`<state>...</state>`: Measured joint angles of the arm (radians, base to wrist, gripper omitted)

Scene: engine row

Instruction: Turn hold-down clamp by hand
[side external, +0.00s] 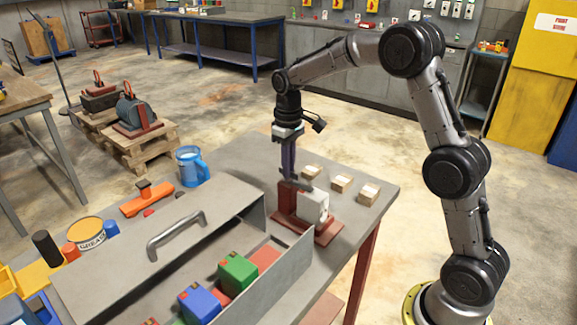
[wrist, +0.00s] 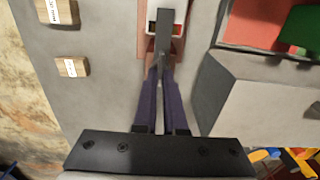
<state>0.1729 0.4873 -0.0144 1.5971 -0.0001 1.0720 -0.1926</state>
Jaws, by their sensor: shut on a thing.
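The hold-down clamp is a dark grey bar (side external: 300,185). It lies across the top of a light grey block (side external: 315,207) on a dark red base (side external: 328,235) near the table's right part. My gripper (side external: 290,178) points down from above and is shut on the bar's near end. The fingers hide part of the bar's gripped end.
A grey-walled case (side external: 285,268) with green and blue blocks stands close in front of the fixture. Three small labelled blocks (side external: 341,183) lie behind it. A blue jug (side external: 191,166) and an orange tool (side external: 147,199) are on the left.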

